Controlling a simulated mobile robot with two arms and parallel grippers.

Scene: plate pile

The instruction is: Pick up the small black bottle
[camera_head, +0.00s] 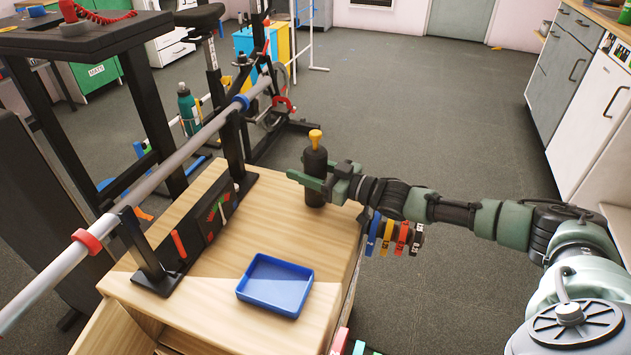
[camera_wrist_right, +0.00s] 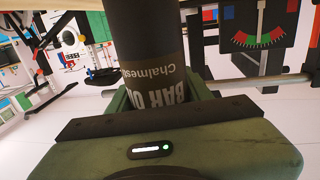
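The small black bottle (camera_head: 315,165) has a yellow top and stands upright at the far right of the wooden table (camera_head: 215,280). My right gripper (camera_head: 312,181) reaches it from the right, with its green fingers around the bottle's body. In the right wrist view the dark bottle (camera_wrist_right: 150,40), with pale lettering, sits between the fingers, which look snug against both sides. The bottle's base looks to be on or just above the tabletop; I cannot tell which. My left gripper is not in view.
A blue tray (camera_head: 275,286) lies at the table's front. A long grey bar (camera_head: 150,178) on black uprights runs along the left side. Coloured tags (camera_head: 395,235) hang off the table's right edge below my arm. The tabletop between tray and bottle is clear.

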